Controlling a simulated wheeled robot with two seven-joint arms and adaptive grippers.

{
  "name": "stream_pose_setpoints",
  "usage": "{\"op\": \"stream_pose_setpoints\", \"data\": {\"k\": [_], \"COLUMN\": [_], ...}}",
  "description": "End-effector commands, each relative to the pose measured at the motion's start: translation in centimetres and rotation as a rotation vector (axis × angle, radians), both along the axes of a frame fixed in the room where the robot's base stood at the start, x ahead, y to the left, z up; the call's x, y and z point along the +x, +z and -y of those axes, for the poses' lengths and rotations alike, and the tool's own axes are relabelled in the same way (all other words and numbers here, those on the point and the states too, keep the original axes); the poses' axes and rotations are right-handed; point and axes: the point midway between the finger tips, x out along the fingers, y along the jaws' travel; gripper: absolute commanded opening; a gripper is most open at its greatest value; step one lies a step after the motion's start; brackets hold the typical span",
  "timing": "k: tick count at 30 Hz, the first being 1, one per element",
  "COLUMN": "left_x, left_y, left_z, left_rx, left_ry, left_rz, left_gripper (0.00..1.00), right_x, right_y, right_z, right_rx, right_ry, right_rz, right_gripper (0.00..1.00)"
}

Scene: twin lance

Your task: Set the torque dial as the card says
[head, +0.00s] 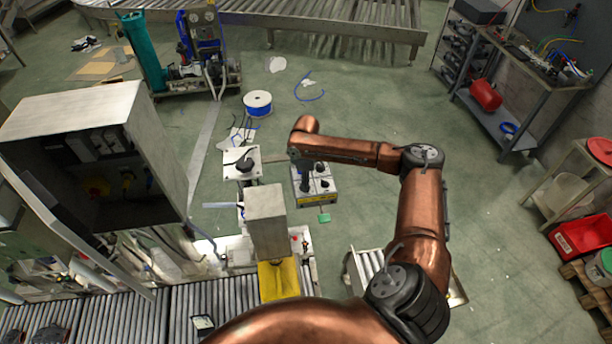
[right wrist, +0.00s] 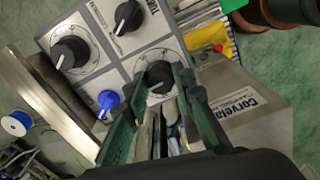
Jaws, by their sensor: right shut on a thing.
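A grey control box (head: 318,192) with several knobs stands beyond the conveyor in the head view. In the right wrist view its panel (right wrist: 92,82) carries a large black dial (right wrist: 70,52), a smaller black knob (right wrist: 127,16) and a blue knob (right wrist: 108,99). My right gripper (right wrist: 160,76) is shut on another black dial (right wrist: 157,72), whose scale is partly hidden by the fingers. In the head view, my right gripper (head: 305,180) reaches down onto the box. I cannot read which dial is torque, and no card is readable. My left gripper is not in view.
A grey upright block (head: 266,220) stands left of my right arm, and a white plate with a black part (head: 240,163) is left of the box. Open green floor (head: 350,100) lies beyond.

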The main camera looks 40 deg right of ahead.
Motion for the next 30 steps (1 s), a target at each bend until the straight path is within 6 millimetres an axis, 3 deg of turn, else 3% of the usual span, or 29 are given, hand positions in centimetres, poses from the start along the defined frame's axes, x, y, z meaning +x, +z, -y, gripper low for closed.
{"op": "stream_pose_setpoints", "data": {"k": [3, 15, 30], "left_x": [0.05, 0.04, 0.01], "left_y": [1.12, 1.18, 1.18], "left_z": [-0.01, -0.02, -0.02], "left_rx": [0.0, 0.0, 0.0], "left_ry": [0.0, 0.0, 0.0], "left_rz": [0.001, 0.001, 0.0], "left_gripper": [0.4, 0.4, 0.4], "right_x": [0.0, 0.07, 0.05], "right_y": [0.22, 0.0, 0.03], "right_z": [-0.06, -0.06, -0.09], "right_rx": [0.001, 0.0, 0.0], "right_ry": [-0.106, -0.39, -0.498], "right_rz": [0.0, 0.002, 0.002], "right_gripper": [0.0, 0.0, 0.0]}}
